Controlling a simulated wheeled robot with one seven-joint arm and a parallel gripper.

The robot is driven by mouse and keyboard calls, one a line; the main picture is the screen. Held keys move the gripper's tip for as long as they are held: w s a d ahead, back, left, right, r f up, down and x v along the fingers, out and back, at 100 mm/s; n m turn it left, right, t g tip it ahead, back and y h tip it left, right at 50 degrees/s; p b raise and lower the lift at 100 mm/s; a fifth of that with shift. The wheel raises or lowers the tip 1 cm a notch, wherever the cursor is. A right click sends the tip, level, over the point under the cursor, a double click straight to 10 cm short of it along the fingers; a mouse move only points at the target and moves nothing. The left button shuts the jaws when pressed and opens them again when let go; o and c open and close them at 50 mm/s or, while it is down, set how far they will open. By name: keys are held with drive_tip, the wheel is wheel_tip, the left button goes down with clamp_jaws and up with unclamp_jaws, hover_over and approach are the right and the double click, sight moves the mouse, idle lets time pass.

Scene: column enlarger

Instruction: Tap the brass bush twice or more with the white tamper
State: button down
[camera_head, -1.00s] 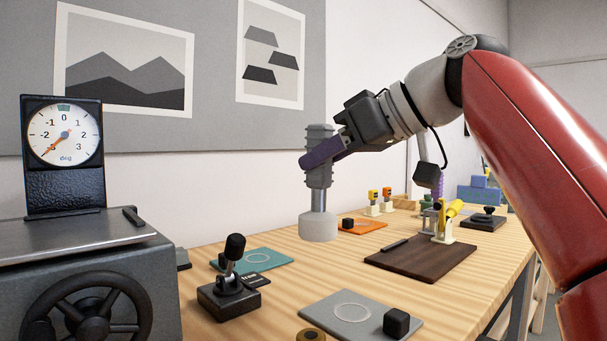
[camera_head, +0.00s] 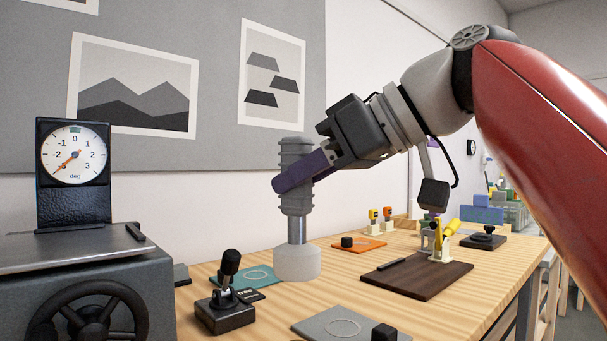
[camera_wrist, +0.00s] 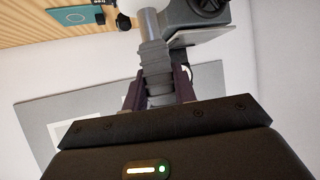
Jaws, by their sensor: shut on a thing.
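My gripper (camera_head: 290,178) is shut on the white tamper (camera_head: 297,263), with its purple fingers on either side of the ridged grey handle. The tamper hangs upright with its round white foot down; the foot seems to be clear of the table. In the wrist view the handle shows between the fingers (camera_wrist: 158,85), and the white foot (camera_wrist: 137,5) is cut by the top edge.
The wooden table (camera_head: 400,310) bears a teal mat (camera_head: 258,277), a black lever switch (camera_head: 226,300), a grey mat (camera_head: 340,325) with a black knob, an orange mat (camera_head: 362,246) and a dark brown board (camera_head: 415,280). A dial gauge (camera_head: 75,165) stands on a grey machine at left.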

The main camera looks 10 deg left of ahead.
sight(308, 215)
drive_tip(key=shift+f+b, duration=2)
drive_tip(key=shift+f, duration=0.3)
wheel_tip(308, 215, down, 5)
drive_tip(key=b, duration=0.4)
drive_tip(key=shift+b, duration=0.4)
wheel_tip(308, 215, up, 5)
drive_tip(key=p, duration=0.5)
drive_tip(key=c, duration=1.9)
unclamp_jaws()
clamp_jaws()
